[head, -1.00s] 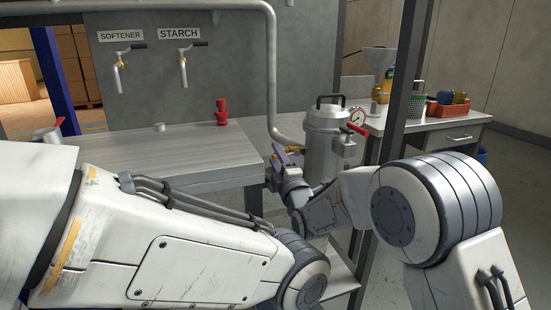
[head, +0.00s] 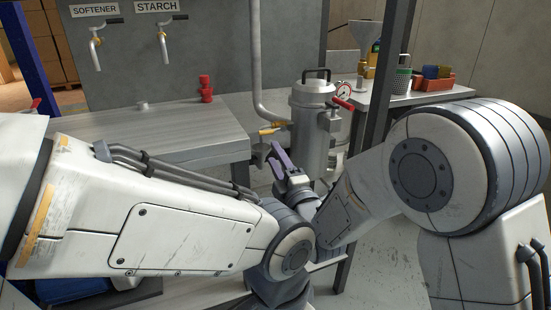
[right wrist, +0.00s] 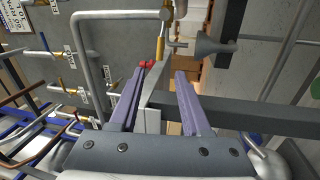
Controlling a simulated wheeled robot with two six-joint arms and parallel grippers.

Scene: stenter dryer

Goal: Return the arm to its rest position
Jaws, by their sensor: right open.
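My right gripper (head: 279,152) shows near the middle of the head view, its purple fingers pointing up, in front of the steel vessel (head: 312,120). In the right wrist view its two purple fingers (right wrist: 160,78) stand apart with no object held between them. My right arm is folded, with a large round white joint at the right of the head view. A white arm link of mine crosses from the left. I see no left gripper in either view.
A steel worktable (head: 150,135) stands behind the arm at left, with a red fitting (head: 206,90) on it. Two taps hang under the softener (head: 94,10) and starch (head: 157,6) signs. A dark post (head: 388,80) and a side bench with a red tray (head: 432,82) are at right.

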